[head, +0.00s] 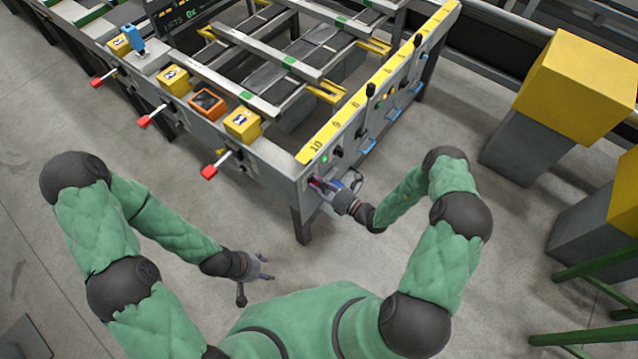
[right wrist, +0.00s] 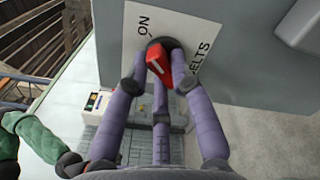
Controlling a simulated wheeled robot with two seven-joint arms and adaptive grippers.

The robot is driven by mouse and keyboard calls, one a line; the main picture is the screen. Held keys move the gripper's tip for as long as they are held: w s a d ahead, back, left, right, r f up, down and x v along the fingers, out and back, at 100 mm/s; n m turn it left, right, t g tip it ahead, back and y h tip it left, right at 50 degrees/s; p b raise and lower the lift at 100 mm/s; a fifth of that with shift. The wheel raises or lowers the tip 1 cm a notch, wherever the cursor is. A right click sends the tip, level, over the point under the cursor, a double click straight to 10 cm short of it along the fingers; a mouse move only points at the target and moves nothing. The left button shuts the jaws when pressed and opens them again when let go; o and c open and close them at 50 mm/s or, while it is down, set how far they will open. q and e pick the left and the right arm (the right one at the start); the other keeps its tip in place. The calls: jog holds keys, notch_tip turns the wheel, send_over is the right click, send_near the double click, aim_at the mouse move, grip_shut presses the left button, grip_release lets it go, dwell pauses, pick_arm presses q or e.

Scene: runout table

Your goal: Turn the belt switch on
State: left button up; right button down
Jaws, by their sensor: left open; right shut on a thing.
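The belt switch (right wrist: 158,60) is a red handle on a dark round base, on a white plate (right wrist: 190,28) with the lettering ON and BELTS. The red handle stands tilted, its upper end a little left of its lower end. My right gripper (right wrist: 158,84) is shut on the handle, its purple fingers on both sides of it. In the head view my right gripper (head: 327,187) is at the near corner of the table's front panel and largely hides the switch. My left gripper (head: 256,268) is open and empty, low over the floor left of the table leg.
The runout table (head: 277,167) has a yellow numbered strip (head: 345,118) and small black levers on its right side. Several red-ended handles (head: 209,171) stick out on its left side. A yellow box on a grey pedestal (head: 575,85) stands at right. Floor between is clear.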

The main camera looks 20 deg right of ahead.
dwell(0.5)
jog(key=c, duration=1.1)
grip_release()
jog(key=shift+o, duration=0.2)
jog(key=v, duration=1.2)
